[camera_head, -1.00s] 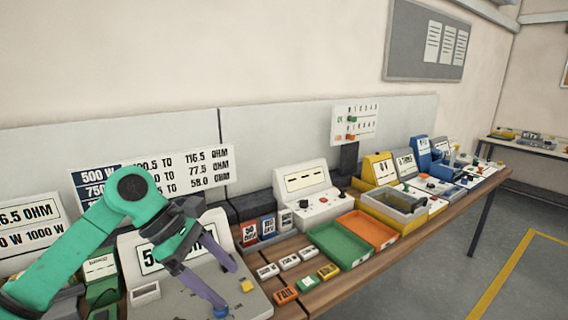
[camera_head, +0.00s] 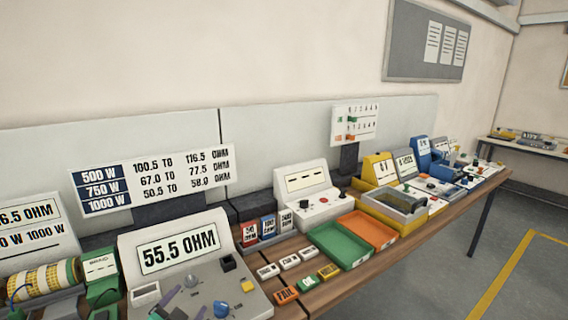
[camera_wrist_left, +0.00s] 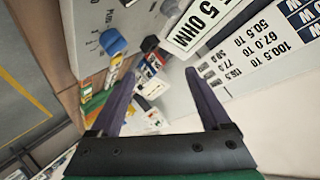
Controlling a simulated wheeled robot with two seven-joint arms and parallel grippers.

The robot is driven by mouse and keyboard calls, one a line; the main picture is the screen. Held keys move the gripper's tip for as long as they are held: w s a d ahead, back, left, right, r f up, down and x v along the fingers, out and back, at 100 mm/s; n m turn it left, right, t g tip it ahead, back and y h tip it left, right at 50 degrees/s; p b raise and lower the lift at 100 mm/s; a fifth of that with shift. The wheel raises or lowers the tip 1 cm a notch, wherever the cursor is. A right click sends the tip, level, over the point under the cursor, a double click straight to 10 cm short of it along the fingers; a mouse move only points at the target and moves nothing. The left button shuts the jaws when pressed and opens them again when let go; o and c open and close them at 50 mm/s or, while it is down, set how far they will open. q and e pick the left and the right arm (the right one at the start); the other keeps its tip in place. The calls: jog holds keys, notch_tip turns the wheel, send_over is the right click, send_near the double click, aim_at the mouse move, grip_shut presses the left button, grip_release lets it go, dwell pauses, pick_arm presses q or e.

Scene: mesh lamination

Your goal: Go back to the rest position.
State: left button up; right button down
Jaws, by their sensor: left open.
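My left gripper (camera_head: 184,306) shows in the head view only as purple finger parts at the bottom edge, in front of the grey meter panel. In the left wrist view the left gripper (camera_wrist_left: 160,76) has its two purple fingers wide apart with nothing between them. The meter (camera_head: 180,249) reads 55.5 OHM and has a blue knob (camera_head: 221,309) on its panel; the knob also shows in the wrist view (camera_wrist_left: 112,42). My right gripper is not in view.
A wound coil (camera_head: 40,279) lies left of the meter. Green (camera_head: 338,247) and orange (camera_head: 367,232) trays sit to the right, with small labelled blocks such as the FAIL block (camera_head: 286,295) in front. A range chart (camera_head: 155,178) stands behind the meter. Open floor lies right of the bench.

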pick_arm(q)
jog(key=s+f+n+g, duration=0.1)
jog(key=s+f, duration=0.1)
jog(key=s+a+f+n+g, duration=0.1)
jog(key=s+f+g, duration=0.1)
jog(key=s+f, duration=0.1)
jog(key=s+f+n+g, duration=0.1)
jog(key=s+f, duration=0.1)
jog(key=f, duration=0.1)
jog(key=shift+s+a, duration=0.15)
jog(key=shift+a, duration=0.1)
jog(key=s+f+n+g, duration=0.3)
jog(key=s+f+g, duration=0.3)
jog(key=s+f, duration=0.45)
jog(key=s+f+g+b, duration=0.1)
jog(key=s+f+b, duration=0.15)
jog(key=f, duration=1.15)
jog(key=s+f+b, duration=0.2)
jog(key=f+b, duration=0.2)
jog(key=f, duration=0.9)
jog(key=s+a+f+g+b, duration=0.1)
jog(key=s+a+f+b, duration=0.2)
jog(key=s+f, duration=1.2)
jog(key=shift+s+f+m, duration=0.35)
jog(key=shift+f+m, duration=0.05)
jog(key=shift+f, duration=0.4)
